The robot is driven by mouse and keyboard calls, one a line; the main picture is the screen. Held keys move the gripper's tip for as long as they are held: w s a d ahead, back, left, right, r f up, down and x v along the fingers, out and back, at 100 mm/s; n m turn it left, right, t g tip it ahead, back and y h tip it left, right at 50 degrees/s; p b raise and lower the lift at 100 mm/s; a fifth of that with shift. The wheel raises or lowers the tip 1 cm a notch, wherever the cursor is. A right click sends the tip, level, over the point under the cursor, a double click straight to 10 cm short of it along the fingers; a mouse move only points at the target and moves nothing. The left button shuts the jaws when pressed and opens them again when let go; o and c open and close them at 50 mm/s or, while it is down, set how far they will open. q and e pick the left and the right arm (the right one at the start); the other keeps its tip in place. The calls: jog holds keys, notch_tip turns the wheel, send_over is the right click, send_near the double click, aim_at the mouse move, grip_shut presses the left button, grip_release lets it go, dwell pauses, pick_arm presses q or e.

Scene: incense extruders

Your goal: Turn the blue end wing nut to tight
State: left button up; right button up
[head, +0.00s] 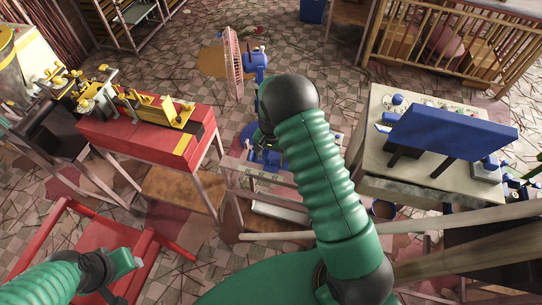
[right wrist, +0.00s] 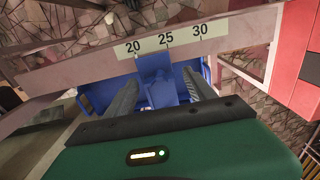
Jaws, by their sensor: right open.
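In the right wrist view, a blue upright tab (right wrist: 155,68), which looks like the end wing nut, stands in front of a wider blue part (right wrist: 103,92). My right gripper (right wrist: 161,80) is open, with one grey finger on each side of the tab. I cannot tell whether either finger touches it. In the head view, my right arm largely hides that gripper, and blue parts (head: 268,158) show beside it on a pale frame. My left gripper (head: 127,264) is at the lower left, away from the blue parts; its jaw state is unclear.
A pale scale bar (right wrist: 166,42) marked 20, 25 and 30 crosses just beyond the tab. A red bench (head: 150,131) with yellow fittings stands left. A pale table (head: 385,165) with a blue panel (head: 452,133) stands right. A red frame (head: 95,235) is near my left gripper.

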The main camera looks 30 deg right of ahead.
notch_tip(320, 180, up, 17)
jog(key=b, duration=0.2)
jog(key=shift+f, duration=0.1)
jog(key=s+a+f+n+t, duration=0.1)
jog(key=s+a+n, duration=0.4)
jog(key=s, duration=0.3)
jog(key=s+a+f+n+t, duration=0.1)
jog(key=s+a+n, duration=0.4)
jog(key=s, duration=0.3)
jog(key=shift+a+f+t, duration=0.2)
jog(key=shift+a+t, duration=0.1)
jog(key=shift+a, duration=0.45)
jog(key=shift+s+r, duration=0.1)
jog(key=shift+a, duration=0.15)
